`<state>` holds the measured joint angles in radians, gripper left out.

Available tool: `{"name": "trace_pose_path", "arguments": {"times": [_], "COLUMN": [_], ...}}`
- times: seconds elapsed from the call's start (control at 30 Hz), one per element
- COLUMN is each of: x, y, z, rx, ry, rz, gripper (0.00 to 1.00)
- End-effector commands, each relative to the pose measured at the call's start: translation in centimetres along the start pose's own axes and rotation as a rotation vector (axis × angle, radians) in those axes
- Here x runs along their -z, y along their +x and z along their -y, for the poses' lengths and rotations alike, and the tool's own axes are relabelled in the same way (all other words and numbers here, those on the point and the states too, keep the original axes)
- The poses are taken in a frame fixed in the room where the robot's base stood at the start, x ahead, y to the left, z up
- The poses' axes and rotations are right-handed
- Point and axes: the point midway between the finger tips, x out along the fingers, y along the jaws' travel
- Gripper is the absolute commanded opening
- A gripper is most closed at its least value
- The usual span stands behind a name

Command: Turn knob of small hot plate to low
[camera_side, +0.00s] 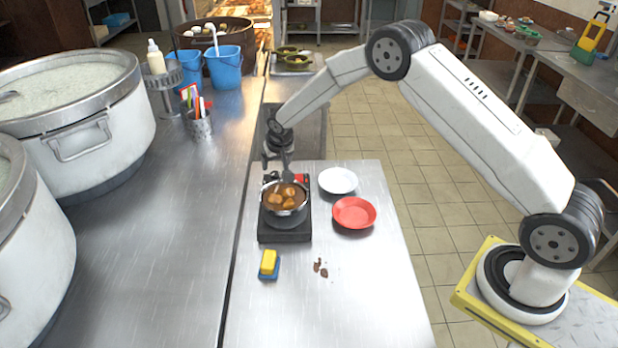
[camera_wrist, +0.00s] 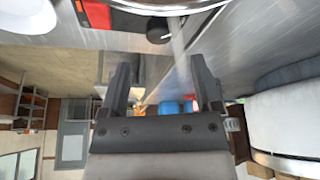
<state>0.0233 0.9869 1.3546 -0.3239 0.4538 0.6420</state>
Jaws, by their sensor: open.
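The small hot plate (camera_side: 285,236) is a black, low unit on the steel table. A pot (camera_side: 287,216) with brown round food in it stands on top. My gripper (camera_side: 287,174) is at the far side of the pot, pointing down, and overlaps its far rim in the side view. In the wrist view my gripper (camera_wrist: 161,75) has its two fingers apart with nothing between them. A dark rounded part (camera_wrist: 160,29), which looks like the knob, shows beyond the fingertips beside a red and black edge. Its setting cannot be read.
A white plate (camera_side: 338,180) and a red plate (camera_side: 354,213) lie right of the hot plate. A yellow and blue sponge (camera_side: 268,264) and brown stains (camera_side: 320,268) lie nearer. Large stockpots (camera_side: 75,115) stand on the left counter. The near table is mostly clear.

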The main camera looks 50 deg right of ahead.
Motion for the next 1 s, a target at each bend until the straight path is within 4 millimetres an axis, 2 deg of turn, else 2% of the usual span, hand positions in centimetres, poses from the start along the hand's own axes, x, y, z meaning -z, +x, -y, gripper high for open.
{"name": "trace_pose_path", "arguments": {"times": [0.3, 0.5, 0.7, 1.0], "x": [-0.1, 0.0, 0.0, 0.0], "y": [3.4, 5.0, 5.7, 5.8], "z": [-0.1, 0.0, 0.0, 0.0], "rx": [0.0, 0.001, 0.001, 0.002], "ry": [0.001, 0.0, 0.0, 0.0], "rz": [0.001, 0.001, 0.001, 0.001], "gripper": [0.82, 0.82, 0.82, 0.82]}}
